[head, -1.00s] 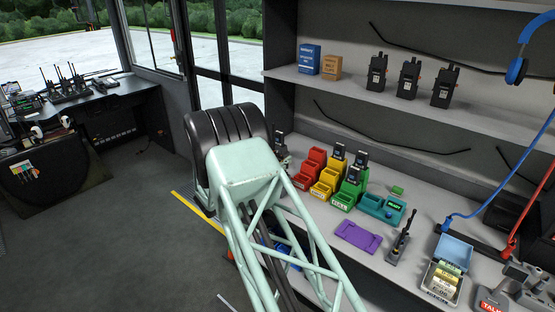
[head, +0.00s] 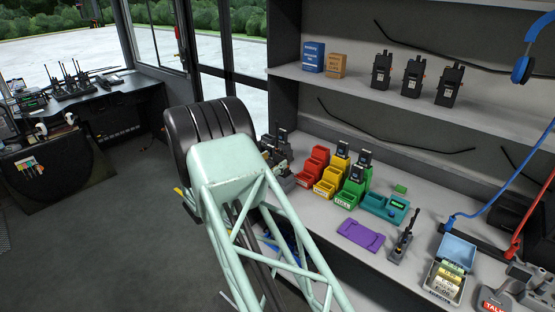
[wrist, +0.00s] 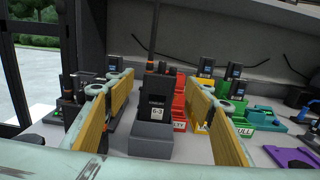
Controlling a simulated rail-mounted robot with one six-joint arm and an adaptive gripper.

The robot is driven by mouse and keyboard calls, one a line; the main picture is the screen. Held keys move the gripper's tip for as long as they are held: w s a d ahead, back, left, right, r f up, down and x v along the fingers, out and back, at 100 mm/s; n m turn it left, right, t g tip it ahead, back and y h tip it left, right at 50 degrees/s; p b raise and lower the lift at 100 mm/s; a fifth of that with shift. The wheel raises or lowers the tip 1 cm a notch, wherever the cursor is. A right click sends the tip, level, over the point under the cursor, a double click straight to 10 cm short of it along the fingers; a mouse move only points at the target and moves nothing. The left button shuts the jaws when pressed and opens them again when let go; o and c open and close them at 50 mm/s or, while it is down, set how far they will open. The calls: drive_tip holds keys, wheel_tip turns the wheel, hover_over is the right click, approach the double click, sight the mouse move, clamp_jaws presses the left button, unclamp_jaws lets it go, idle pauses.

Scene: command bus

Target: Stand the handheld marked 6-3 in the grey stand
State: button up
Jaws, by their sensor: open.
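The handheld marked 6-3 (wrist: 157,113) is dark with a white label and a tall antenna. It stands upright in the middle of the wrist view. Its lower end is hidden behind the front wall of a grey box-like pocket of the grey stand (wrist: 150,144), and I cannot tell how deep it sits. My gripper (wrist: 160,115) is open, with one yellow-padded finger on each side of the handheld and visible gaps between. In the head view my arm hides part of the dark and grey things at the counter's left end.
A teal tray (head: 383,206) and purple mat (head: 361,235) lie further right. Radios (head: 412,77) stand on the shelf above.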

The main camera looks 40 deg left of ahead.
drive_tip(key=s, duration=0.6)
drive_tip(key=shift+s, duration=0.35)
idle(0.7)
